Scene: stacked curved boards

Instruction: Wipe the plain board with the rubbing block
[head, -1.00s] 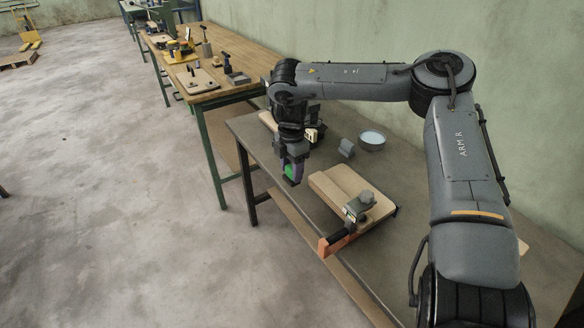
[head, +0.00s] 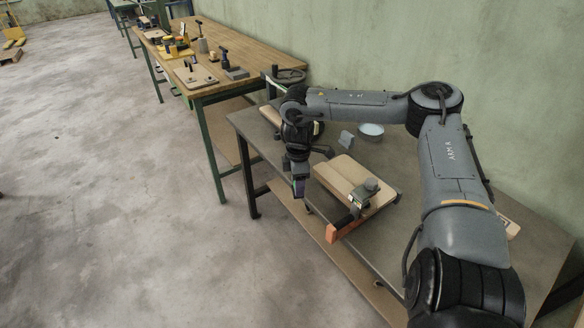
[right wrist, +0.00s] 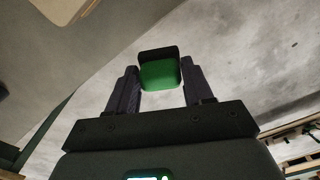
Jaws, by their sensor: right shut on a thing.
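My right gripper (head: 300,180) is shut on the rubbing block, just left of the pale curved boards. In the right wrist view the rubbing block (right wrist: 160,72) shows a green face and a dark edge between the two fingers (right wrist: 160,90). In the head view the block is small and dark, and I cannot tell its height over the table edge. The pale stacked boards (head: 338,173) lie on the grey table, with a clamp (head: 366,190) on their right part. I cannot tell which board is the plain one. My left gripper is not in view.
A grey block (head: 346,139) and a round bowl (head: 371,131) stand behind the boards. An orange bar (head: 338,233) sticks out past the table's front edge. Another pale board (head: 268,116) lies partly behind my wrist. A wooden workbench (head: 215,85) with tools stands at the back left.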

